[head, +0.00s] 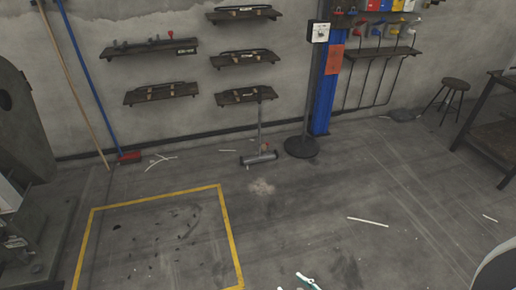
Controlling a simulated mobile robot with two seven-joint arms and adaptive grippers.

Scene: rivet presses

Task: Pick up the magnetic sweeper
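The magnetic sweeper (259,158) stands on the concrete floor near the back wall, a little right of the picture's middle line. It has a grey cylindrical head lying low across the floor and a thin upright handle (260,122) topped by a short crossbar in front of the lowest right shelf.
A post on a round black base (301,147) stands just right of the sweeper. A broom (130,156) leans at left. A yellow floor outline (232,240) encloses dark scraps. Pale strips (368,222) lie about. A stool (453,86) and workbench (493,140) stand right.

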